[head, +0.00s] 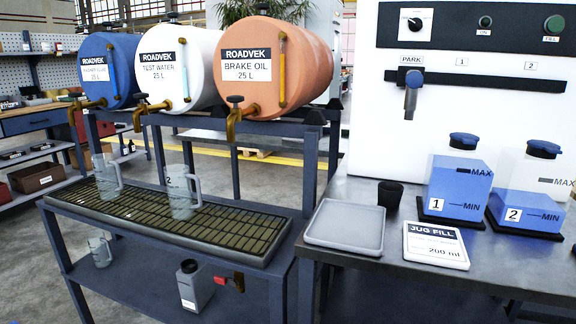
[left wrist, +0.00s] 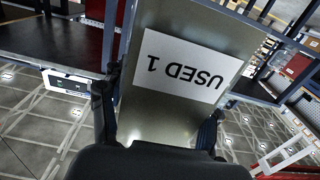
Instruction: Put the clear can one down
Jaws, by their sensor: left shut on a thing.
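In the left wrist view a grey metal can (left wrist: 152,118) with a white label reading "USED 1", upside down in the picture, fills the middle. My left gripper (left wrist: 158,105) has a dark finger on each side of the can and is shut on it. The can's lower part in the picture is hidden by my gripper's body. Neither the can nor my left gripper shows in the head view. My right gripper is in neither view.
A bench (head: 345,185) carries a grey tray (head: 345,226), a black cup (head: 390,194), a "JUG FILL" card (head: 435,246) and blue-filled tanks numbered 1 (head: 458,185) and 2 (head: 530,185). Left, clear jugs (head: 183,195) stand on a grated rack (head: 140,220) below labelled drums (head: 270,68).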

